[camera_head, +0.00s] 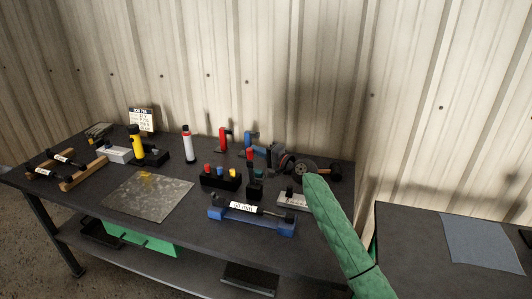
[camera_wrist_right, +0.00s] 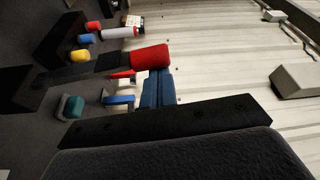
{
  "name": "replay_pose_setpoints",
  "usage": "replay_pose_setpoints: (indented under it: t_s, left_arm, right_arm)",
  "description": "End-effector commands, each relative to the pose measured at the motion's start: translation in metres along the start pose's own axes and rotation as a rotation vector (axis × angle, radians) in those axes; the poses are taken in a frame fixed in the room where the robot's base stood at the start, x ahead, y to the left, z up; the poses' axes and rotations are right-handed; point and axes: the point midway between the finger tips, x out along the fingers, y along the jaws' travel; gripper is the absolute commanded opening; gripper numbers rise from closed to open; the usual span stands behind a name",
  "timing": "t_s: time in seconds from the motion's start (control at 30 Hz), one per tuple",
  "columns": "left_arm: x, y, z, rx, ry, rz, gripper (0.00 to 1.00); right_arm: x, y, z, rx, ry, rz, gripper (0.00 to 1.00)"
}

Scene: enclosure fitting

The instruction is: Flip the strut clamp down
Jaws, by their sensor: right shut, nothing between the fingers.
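The strut clamp (camera_head: 253,182) stands near the table's middle, behind the blue cradle (camera_head: 222,213). Its dark lever is upright with a red grip (camera_head: 250,155) on top. The labelled strut (camera_head: 243,208) lies across the cradle. In the right wrist view the red grip (camera_wrist_right: 150,57) shows sideways, close beyond the fingers. My right gripper (camera_head: 270,154) is shut and empty, just right of the red grip. Its dark fingers (camera_wrist_right: 165,118) cross the lower part of the wrist view. I cannot tell whether they touch the lever. My left gripper is not in view.
A black block with coloured knobs (camera_head: 220,182) stands left of the clamp. A red tool (camera_head: 222,139) and a blue tool (camera_head: 248,138) stand behind. A small grey-white block (camera_head: 293,201) sits right of the clamp. A grey plate (camera_head: 147,195) lies at left.

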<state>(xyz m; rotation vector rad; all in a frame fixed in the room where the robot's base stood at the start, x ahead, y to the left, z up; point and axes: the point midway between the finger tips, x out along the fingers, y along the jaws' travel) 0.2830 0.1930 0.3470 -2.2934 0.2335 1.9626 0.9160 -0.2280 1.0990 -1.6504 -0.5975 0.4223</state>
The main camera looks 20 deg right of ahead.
Motion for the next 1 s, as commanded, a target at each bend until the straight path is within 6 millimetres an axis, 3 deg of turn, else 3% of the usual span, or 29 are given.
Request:
replay_pose_setpoints:
  t_s: [0.4, 0.83, 1.0]
  left_arm:
    - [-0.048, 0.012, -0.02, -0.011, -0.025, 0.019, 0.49]
    - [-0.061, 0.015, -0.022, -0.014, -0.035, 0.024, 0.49]
    - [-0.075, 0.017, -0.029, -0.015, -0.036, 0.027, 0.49]
  right_arm:
    - [-0.013, 0.001, 0.045, -0.062, -0.001, -0.021, 0.0]
    - [-0.034, 0.022, 0.103, -0.06, -0.001, -0.02, 0.0]
    - [-0.04, 0.034, 0.12, -0.06, 0.0, -0.021, 0.0]
